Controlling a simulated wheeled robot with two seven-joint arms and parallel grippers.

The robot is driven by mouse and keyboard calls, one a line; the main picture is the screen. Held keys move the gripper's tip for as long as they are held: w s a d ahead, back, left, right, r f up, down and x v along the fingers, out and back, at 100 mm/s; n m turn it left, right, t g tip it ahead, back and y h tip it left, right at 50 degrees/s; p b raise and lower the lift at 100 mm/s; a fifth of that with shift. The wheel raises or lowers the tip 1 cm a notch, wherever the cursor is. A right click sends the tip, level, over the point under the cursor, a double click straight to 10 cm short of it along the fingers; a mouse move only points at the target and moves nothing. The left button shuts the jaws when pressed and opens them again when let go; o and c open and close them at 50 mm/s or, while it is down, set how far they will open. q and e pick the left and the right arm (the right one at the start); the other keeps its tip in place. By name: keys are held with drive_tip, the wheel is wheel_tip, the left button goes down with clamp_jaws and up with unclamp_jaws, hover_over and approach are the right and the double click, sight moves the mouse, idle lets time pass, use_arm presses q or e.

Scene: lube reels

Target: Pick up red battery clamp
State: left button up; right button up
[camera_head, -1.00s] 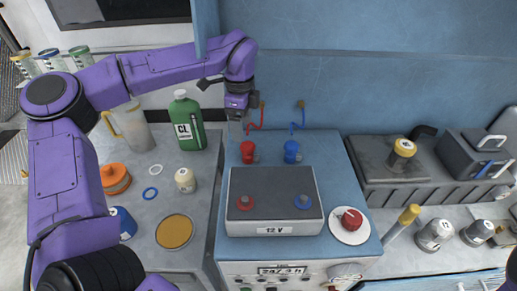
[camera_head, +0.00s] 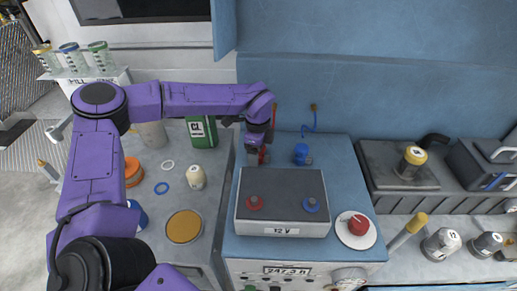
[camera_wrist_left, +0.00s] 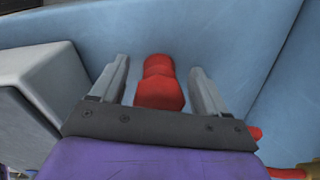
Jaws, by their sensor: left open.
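The red battery clamp (camera_wrist_left: 160,84) stands between the two fingers of my left gripper (camera_wrist_left: 158,82) in the left wrist view, with a visible gap on each side. In the head view my left gripper (camera_head: 261,152) is over the clamp, behind the grey 12 V battery (camera_head: 283,217), and hides most of it. The gripper is open and nothing is held. The blue clamp (camera_head: 301,154) stands to the right on the blue bench. My right gripper is not in view.
The blue back wall (camera_head: 390,70) rises close behind the clamps. A blue cable (camera_head: 308,128) hangs there. A red knob (camera_head: 358,224) is right of the battery. A green bottle (camera_head: 201,131) stands left of my gripper.

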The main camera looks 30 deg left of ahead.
use_arm(q)
drive_tip(key=c, duration=1.1)
